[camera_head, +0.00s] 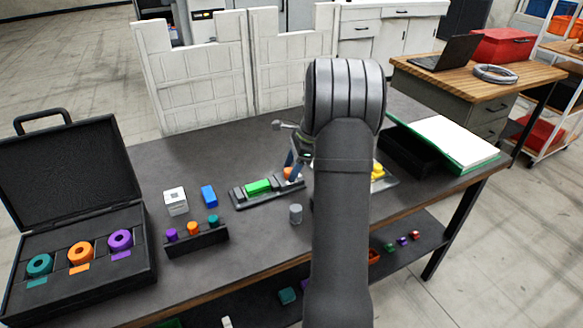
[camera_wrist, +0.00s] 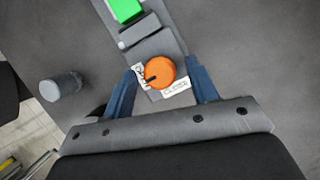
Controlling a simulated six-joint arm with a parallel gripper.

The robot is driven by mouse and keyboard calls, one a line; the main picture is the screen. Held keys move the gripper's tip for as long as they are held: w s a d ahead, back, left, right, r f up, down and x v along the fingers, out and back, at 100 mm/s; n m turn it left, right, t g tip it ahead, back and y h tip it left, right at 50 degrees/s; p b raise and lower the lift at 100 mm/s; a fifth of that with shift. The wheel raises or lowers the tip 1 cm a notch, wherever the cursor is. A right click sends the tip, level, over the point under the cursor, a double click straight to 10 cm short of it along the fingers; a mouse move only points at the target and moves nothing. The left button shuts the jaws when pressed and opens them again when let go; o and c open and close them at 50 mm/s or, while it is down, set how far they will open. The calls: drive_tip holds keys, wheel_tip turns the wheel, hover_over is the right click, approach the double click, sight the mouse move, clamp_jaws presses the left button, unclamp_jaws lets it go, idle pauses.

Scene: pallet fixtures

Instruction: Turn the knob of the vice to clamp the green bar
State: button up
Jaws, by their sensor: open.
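The green bar (camera_head: 258,186) lies in the grey vice (camera_head: 240,201) on the dark table, and its end shows at the top of the wrist view (camera_wrist: 126,9). The orange knob (camera_wrist: 160,72) is at the near end of the vice in the wrist view, with a dark pointer mark and white labels beside it. My gripper (camera_wrist: 165,78) is open, with one blue finger on each side of the knob and a visible gap to each. Finger height relative to the knob is unclear.
A grey cylinder (camera_head: 296,213) stands near the vice; a blue block (camera_head: 209,195) and a white block (camera_head: 176,201) are to its left. A rack of coloured pegs (camera_head: 197,239) and an open black case (camera_head: 80,265) stand farther left. Yellow parts (camera_head: 378,171) sit right of my arm.

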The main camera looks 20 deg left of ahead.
drive_tip(key=c, duration=1)
drive_tip(key=shift+o, duration=0.2)
drive_tip(key=shift+n, duration=0.4)
drive_tip(key=n+g+h, duration=0.1)
drive_tip(key=n, duration=0.2)
drive_tip(key=shift+w+a+n, duration=0.1)
drive_tip(key=shift+a+n, duration=0.05)
drive_tip(key=shift+n, duration=0.25)
drive_tip(key=n+h, duration=0.1)
drive_tip(key=n, duration=0.1)
drive_tip(key=n+g, duration=0.1)
drive_tip(key=n, duration=0.1)
drive_tip(key=shift+a+h, duration=0.1)
drive_tip(key=shift+h, duration=0.3)
drive_tip(key=n+h, duration=0.1)
drive_tip(key=n, duration=0.4)
drive_tip(key=shift+a+h, duration=0.1)
drive_tip(key=shift+h, duration=0.3)
drive_tip(key=n+h, duration=0.1)
drive_tip(key=n, duration=0.3)
drive_tip(key=shift+a, duration=0.1)
drive_tip(key=shift+n+h, duration=0.3)
